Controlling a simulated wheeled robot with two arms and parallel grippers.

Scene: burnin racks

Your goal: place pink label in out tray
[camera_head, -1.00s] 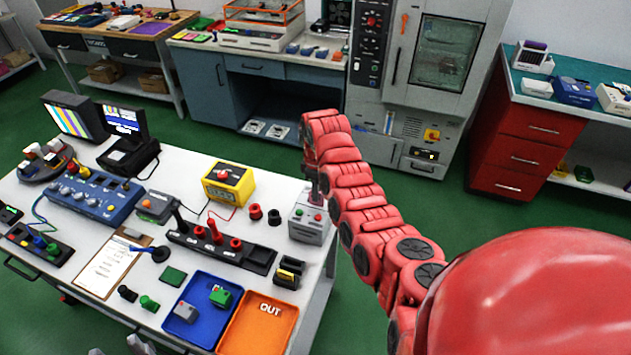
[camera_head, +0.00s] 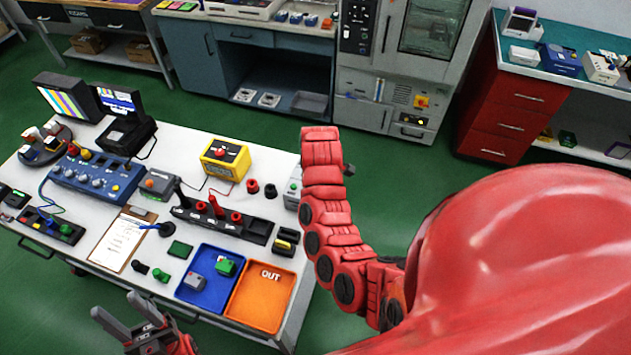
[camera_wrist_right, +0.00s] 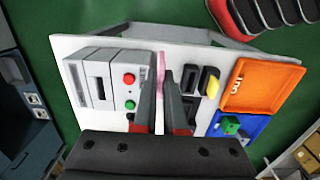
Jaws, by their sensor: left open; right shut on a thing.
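The out tray (camera_head: 258,309) is orange, marked OUT, and empty at the front right of the white table. It also shows in the right wrist view (camera_wrist_right: 262,88). The pink label (camera_wrist_right: 161,64) is a thin strip between the finger ends of my right gripper (camera_wrist_right: 159,80), which is shut on it beside a grey device (camera_wrist_right: 98,83) with red and green buttons. In the head view the label and right gripper are hidden by my red arm. My left gripper (camera_head: 115,304) is open and empty at the table's front edge.
A blue tray (camera_head: 190,296) with a grey and a green block adjoins the out tray's left side. Black and yellow blocks (camera_head: 286,241) stand behind the out tray. A black strip with red knobs (camera_head: 222,220) and a yellow box (camera_head: 225,158) stand farther back.

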